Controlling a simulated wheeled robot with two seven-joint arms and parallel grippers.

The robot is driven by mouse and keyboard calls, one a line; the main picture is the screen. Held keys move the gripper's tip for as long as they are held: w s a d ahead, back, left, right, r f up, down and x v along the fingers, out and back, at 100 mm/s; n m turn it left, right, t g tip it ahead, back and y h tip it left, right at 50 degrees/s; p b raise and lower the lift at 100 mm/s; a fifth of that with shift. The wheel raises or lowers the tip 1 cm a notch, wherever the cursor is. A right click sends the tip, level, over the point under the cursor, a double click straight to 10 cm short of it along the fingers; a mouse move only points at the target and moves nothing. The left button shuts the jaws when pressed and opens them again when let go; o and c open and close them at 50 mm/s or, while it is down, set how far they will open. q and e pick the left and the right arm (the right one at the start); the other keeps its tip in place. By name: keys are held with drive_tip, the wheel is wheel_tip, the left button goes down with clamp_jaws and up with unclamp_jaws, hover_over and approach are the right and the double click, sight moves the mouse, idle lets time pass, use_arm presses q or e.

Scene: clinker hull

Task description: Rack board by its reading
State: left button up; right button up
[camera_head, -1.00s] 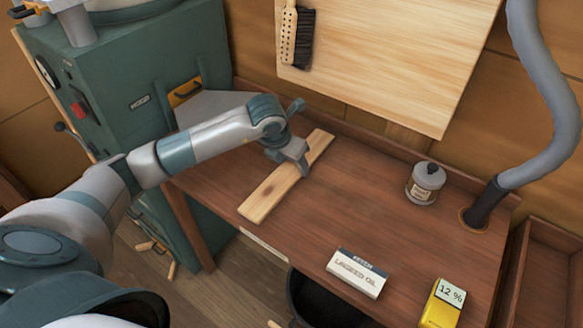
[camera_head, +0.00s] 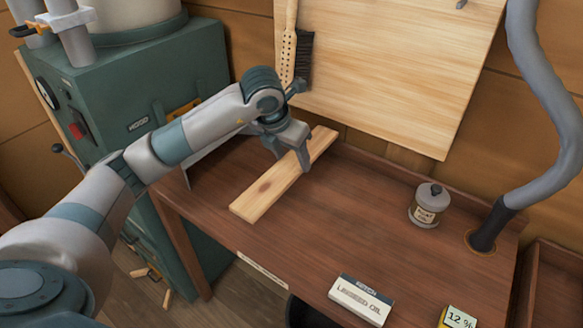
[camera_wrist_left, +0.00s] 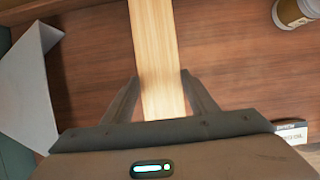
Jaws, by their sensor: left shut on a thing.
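In the left wrist view, the fingers of the gripper (camera_wrist_left: 161,95) stand on either side of the board (camera_wrist_left: 155,50). The board seems to be slightly above the bench top. A yellow meter (camera_head: 458,318), cut off by the bottom edge, reads 12 %. My right gripper is not in view.
A labelled jar (camera_head: 427,207) and a linseed oil box (camera_head: 361,299) stand on the bench. A grey hose (camera_head: 545,130) enters the bench at right. A green machine (camera_head: 130,90) stands at left; a pale panel with a brush (camera_head: 303,60) hangs behind. The bench middle is clear.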

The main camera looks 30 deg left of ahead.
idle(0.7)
use_arm(q)
drive_tip(key=m, duration=0.1)
drive_tip(key=s+d+m+h, duration=0.1)
drive_tip(key=m, duration=0.1)
drive_tip(key=shift+s+d+f, duration=0.2)
drive_tip(key=shift+f, duration=0.2)
drive_tip(key=s+d+m+g, duration=0.2)
drive_tip(key=s+m, duration=0.3)
drive_tip(key=m, duration=0.5)
drive_tip(key=s+d+f+m+g+y, duration=0.1)
drive_tip(key=s+d+m+g, duration=0.2)
drive_tip(key=m, duration=0.8)
drive_tip(key=s+d+f+m+g, duration=0.1)
drive_tip(key=s+m+g, duration=0.3)
drive_tip(key=m, duration=0.6)
drive_tip(key=s+d, duration=0.1)
drive_tip(key=s, duration=0.1)
drive_tip(key=shift+s+d+m+y, duration=0.3)
drive_tip(key=shift+s+d, duration=0.05)
drive_tip(key=shift+s, duration=0.05)
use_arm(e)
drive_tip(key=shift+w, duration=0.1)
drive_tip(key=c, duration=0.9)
use_arm(q)
drive_tip(key=shift+s, duration=0.1)
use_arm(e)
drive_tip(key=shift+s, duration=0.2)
